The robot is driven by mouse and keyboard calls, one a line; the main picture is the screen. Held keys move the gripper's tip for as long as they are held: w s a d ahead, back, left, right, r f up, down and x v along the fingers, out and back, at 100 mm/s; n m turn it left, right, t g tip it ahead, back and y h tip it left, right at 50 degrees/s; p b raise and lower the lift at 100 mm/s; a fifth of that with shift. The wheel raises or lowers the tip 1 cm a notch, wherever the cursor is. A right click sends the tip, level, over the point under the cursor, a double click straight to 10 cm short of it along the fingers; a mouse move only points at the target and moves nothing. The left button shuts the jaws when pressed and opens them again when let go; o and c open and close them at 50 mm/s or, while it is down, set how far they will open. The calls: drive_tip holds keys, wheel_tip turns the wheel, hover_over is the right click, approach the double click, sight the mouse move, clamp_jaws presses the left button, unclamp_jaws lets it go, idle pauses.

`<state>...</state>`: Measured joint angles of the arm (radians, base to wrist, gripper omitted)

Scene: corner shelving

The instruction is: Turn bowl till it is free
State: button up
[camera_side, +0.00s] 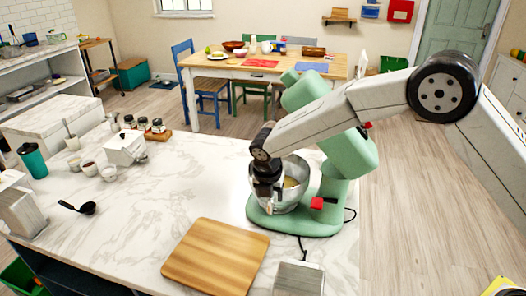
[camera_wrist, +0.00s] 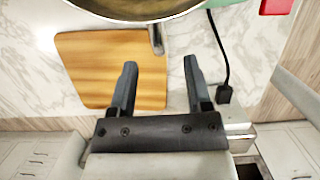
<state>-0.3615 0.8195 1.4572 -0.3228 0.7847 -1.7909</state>
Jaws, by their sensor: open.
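The metal mixer bowl (camera_side: 293,190) sits on the base of a green stand mixer (camera_side: 338,180), with something tan inside it. The mixer's head is tilted up. My gripper (camera_side: 268,198) is at the bowl's front left side in the side view and hides part of it. In the wrist view my gripper (camera_wrist: 160,80) is open, its two fingers apart with nothing between them. The bowl's rim (camera_wrist: 150,18) shows at the top of the wrist view, beyond the fingertips.
A wooden board (camera_side: 216,256) lies on the marble counter in front of the mixer. A metal box (camera_side: 299,279) stands beside it at the counter's front edge. A dark cord (camera_wrist: 222,62) runs from the mixer. Jars (camera_side: 143,125) stand at the back left.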

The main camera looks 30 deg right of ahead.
drive_tip(key=shift+d+v, duration=0.45)
drive_tip(key=shift+v, duration=2)
drive_tip(key=s+d+m+y, duration=0.1)
drive_tip(key=s+d+m, duration=0.6)
drive_tip(key=s+m, duration=0.5)
drive_tip(key=s+d+m+y, duration=0.1)
drive_tip(key=s+d+m, duration=0.7)
drive_tip(key=s+m, duration=0.4)
drive_tip(key=m, duration=0.3)
drive_tip(key=shift+d+t, duration=0.3)
